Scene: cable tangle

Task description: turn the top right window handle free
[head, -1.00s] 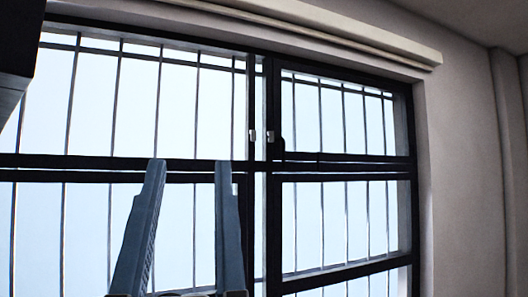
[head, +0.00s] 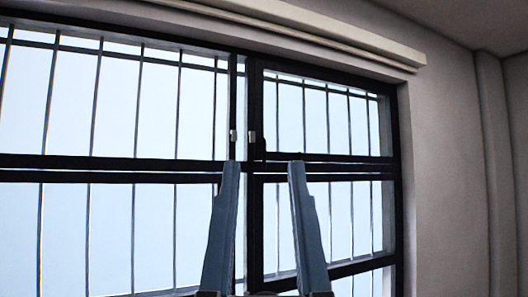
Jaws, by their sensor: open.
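The top right window (head: 322,116) is a dark-framed pane right of the central upright. A small dark handle (head: 262,148) shows at its lower left corner, hard to make out against the dark frame. Two small pale fittings, a left one (head: 233,135) and a right one (head: 252,137), sit on the uprights just left of it. My gripper (head: 264,167) is open and empty, its two blue-grey fingers pointing up. The fingertips appear just below the handle, one to each side of it in the picture. I cannot tell the distance in depth.
Dark horizontal rails (head: 110,170) and thin vertical bars cross the bright window. A pale rail (head: 310,33) runs along the top. A plain wall (head: 450,180) stands to the right. The space around my fingers looks clear.

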